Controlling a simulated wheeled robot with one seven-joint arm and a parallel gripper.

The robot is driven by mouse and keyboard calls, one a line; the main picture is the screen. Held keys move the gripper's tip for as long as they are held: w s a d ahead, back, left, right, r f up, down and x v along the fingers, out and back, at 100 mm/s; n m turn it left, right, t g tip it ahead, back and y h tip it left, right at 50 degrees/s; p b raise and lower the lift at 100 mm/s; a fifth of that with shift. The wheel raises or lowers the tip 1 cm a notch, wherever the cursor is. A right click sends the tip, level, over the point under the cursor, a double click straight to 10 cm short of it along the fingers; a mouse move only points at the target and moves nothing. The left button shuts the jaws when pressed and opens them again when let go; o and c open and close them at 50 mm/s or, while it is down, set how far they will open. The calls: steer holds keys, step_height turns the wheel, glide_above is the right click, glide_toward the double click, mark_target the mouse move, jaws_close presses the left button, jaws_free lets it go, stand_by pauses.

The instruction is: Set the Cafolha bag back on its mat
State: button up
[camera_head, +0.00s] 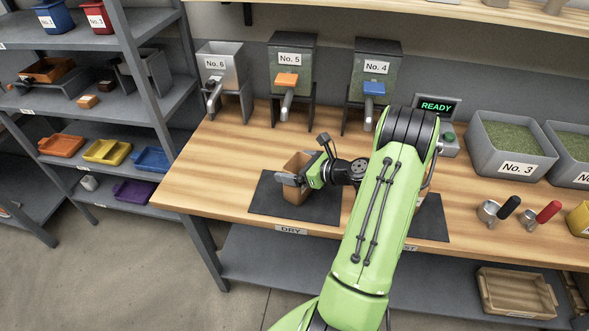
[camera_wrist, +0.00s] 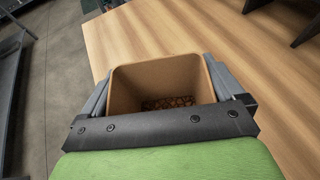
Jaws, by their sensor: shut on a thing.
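A brown open-topped bag (camera_head: 297,178) is in my gripper (camera_head: 292,180) over the dark mat labelled DRY (camera_head: 265,200). No name is readable on it, so I cannot tell if it is the Cafolha bag. In the wrist view the bag (camera_wrist: 160,82) is gripped between the two fingers (camera_wrist: 170,95), with its mouth facing up and brown, bean-like contents at the bottom. The bag looks roughly upright. I cannot tell whether its base touches the mat.
A second dark mat (camera_head: 435,225) lies right of my arm, with a brown thing partly hidden there. Hoppers No. 6 (camera_head: 222,70), No. 5 (camera_head: 290,75) and No. 4 (camera_head: 375,75) stand behind. Bare wood lies left of the DRY mat.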

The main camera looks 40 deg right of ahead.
steer(key=o, duration=0.8)
steer(key=shift+r, duration=0.25)
steer(key=p+v, duration=0.2)
steer(key=v, duration=1)
steer(key=w+a+r+n+g, duration=0.2)
steer(key=a+r+n+g, duration=0.15)
steer(key=a+n, duration=0.6)
steer(key=w+a+r+n+g, duration=0.1)
steer(key=a+r+n+g, duration=0.25)
steer(key=a+n, duration=0.55)
steer(key=s+a+r+n+h, duration=0.1)
steer(key=s+a+r+n, duration=0.1)
steer(key=s+a+n, duration=0.1)
steer(key=s+a+r+n+h, duration=0.1)
steer(key=s+a+r+n, duration=0.1)
steer(key=s+n, duration=0.4)
steer(key=s+a+r+n+h, duration=0.1)
steer(key=s+a+r+n, duration=0.1)
steer(key=s+a+n, duration=0.2)
steer(key=shift+s+a+n+g+h, duration=0.3)
steer(key=shift+a+n, duration=0.1)
steer(key=shift+n, duration=0.35)
steer(key=shift+r, duration=0.1)
